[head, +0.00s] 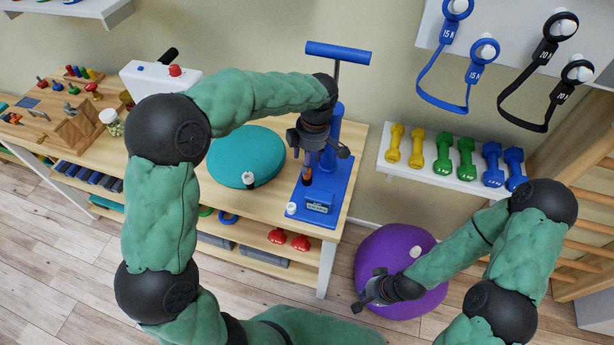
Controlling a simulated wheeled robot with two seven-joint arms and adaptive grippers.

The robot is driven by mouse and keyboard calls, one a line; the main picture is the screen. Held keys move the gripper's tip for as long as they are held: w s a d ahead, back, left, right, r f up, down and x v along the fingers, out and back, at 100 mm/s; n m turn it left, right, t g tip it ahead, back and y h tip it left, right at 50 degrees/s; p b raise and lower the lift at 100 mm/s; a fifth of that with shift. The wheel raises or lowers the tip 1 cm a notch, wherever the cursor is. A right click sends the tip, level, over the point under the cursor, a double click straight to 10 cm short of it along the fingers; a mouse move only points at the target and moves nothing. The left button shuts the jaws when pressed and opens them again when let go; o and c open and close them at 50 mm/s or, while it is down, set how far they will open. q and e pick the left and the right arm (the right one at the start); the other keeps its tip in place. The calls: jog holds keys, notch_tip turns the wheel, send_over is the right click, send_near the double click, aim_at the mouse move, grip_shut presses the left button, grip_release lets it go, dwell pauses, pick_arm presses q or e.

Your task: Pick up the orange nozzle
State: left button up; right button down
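The orange nozzle (307,181) is a small piece with a dark upper part, standing on the base of the blue pump (327,190) on the wooden bench. My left gripper (316,150) is over the pump base, just above the nozzle in the picture. Its fingers look spread and nothing shows held between them. I cannot tell whether it touches the nozzle. My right gripper (367,290) is far from the nozzle, low in front of the purple ball (385,255). Its fingers are apart and empty.
A white piece (291,208) is at the pump base's front corner. The pump's upright handle (338,53) rises behind the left gripper. A dumbbell shelf (430,172) is to the right.

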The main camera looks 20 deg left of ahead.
pick_arm(q)
notch_tip(320, 180, down, 5)
jog(key=shift+s+d+r+b, duration=0.1)
jog(key=shift+r+b, duration=0.05)
jog(key=shift+b, duration=1.05)
jog(key=shift+f, duration=0.35)
jog(key=shift+r, duration=0.1)
grip_shut()
